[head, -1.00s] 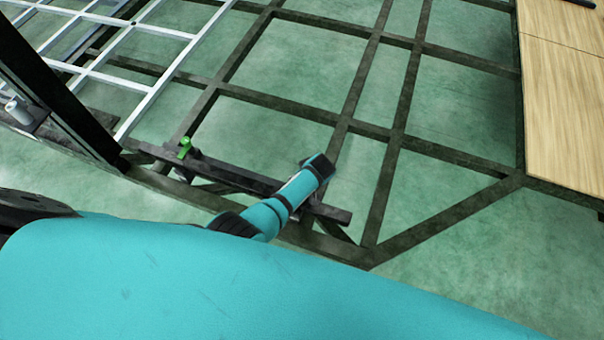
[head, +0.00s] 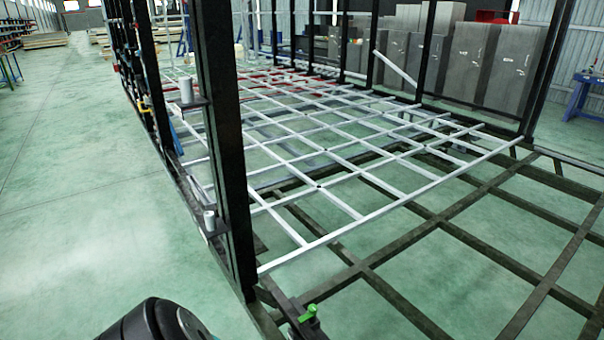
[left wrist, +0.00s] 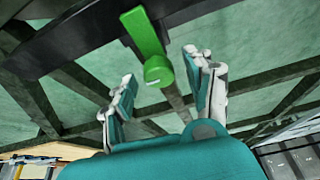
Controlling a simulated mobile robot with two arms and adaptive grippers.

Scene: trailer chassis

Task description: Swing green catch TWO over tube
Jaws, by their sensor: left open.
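The green catch (head: 309,314) sits on a dark beam at the bottom edge of the head view, just right of the dark post's foot. In the left wrist view the green catch (left wrist: 150,45) hangs from a dark beam as a flat arm with a round knob at its end. My left gripper (left wrist: 163,75) is open, with the knob between and just beyond its two fingertips. I cannot tell whether a finger touches it. The tube cannot be made out for certain. My right gripper is not in view.
A dark upright post (head: 226,150) stands left of the catch. A white grid frame (head: 330,180) lies over the dark chassis beams (head: 450,230). Grey cabinets (head: 420,60) stand at the back. Open green floor (head: 70,220) lies to the left.

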